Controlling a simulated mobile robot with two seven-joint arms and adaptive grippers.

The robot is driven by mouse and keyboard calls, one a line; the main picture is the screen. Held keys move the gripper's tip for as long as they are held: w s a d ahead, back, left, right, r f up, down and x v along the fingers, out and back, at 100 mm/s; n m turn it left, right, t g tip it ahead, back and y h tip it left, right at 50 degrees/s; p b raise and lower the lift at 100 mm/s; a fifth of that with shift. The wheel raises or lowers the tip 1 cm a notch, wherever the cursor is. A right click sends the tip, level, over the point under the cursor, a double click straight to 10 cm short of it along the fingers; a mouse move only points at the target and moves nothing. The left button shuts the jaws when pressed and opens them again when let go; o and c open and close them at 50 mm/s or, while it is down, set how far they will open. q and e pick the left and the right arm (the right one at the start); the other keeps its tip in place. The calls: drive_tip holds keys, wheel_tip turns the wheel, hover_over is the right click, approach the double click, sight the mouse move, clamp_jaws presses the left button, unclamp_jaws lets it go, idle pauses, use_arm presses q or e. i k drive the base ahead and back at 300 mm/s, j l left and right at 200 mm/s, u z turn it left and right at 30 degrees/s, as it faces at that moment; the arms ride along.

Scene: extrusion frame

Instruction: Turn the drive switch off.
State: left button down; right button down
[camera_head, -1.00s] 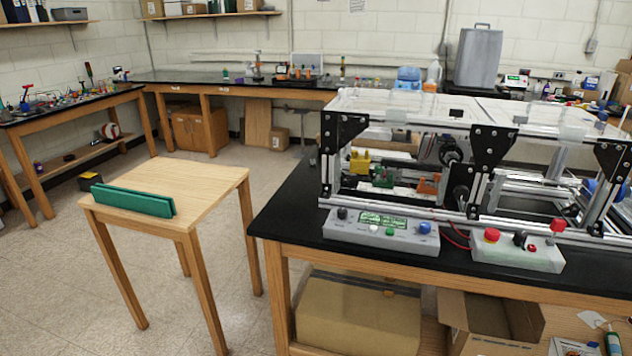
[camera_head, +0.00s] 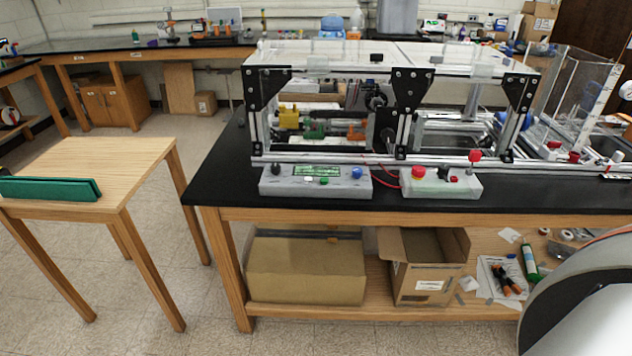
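An aluminium extrusion frame (camera_head: 330,160) with black corner brackets stands on the black-topped bench. A grey control box (camera_head: 440,188) sits at its front edge, with a red mushroom button (camera_head: 418,172), a small black switch (camera_head: 443,173) and a small red button (camera_head: 454,179). A second grey box (camera_head: 290,185) with a green display, a blue knob (camera_head: 357,172) and a black knob (camera_head: 275,170) is to its left. None of the controls is labelled legibly, and I cannot read the switch's position.
Cardboard boxes (camera_head: 305,278) sit on the bench's lower shelf. A clear tank (camera_head: 575,90) stands at the bench's right. A white rounded shape, likely my own arm, fills the lower right.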

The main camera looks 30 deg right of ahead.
sight(444, 170)
drive_tip(key=z, duration=1.65)
